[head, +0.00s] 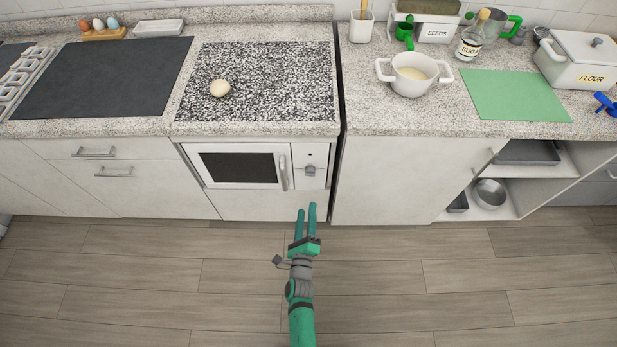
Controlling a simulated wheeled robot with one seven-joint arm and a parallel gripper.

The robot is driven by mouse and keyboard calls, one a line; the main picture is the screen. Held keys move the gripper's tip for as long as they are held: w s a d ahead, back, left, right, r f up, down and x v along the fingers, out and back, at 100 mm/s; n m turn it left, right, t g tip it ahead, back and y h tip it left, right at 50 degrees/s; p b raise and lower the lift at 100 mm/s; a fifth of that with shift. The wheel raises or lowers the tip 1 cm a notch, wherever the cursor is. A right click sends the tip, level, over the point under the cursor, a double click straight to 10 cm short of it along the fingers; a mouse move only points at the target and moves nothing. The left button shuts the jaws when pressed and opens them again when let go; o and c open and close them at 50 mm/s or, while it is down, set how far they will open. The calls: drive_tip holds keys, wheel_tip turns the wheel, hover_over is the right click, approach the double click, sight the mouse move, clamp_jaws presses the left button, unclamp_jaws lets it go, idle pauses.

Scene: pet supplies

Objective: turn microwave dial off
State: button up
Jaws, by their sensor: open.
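The white microwave (218,186) is built in below the counter, with a dark window and a vertical handle. Its control panel on the right carries a grey dial (310,170). The dial's setting is too small to read. My gripper (306,207) is open and empty, its two green fingers pointing toward the cabinets. In the picture the fingertips lie just below the dial, apart from it.
Cabinets (395,180) flank the microwave; open shelves (510,185) are at right. The wooden floor is clear.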

sight(310, 172)
drive_tip(key=w+m, duration=0.2)
drive_tip(key=w, duration=1.3)
drive_tip(key=shift+d+f+m, duration=0.15)
drive_tip(key=shift+d+m, duration=0.15)
drive_tip(key=shift+d, duration=0.1)
drive_tip(key=shift+w, duration=0.1)
drive_tip(key=c, duration=1)
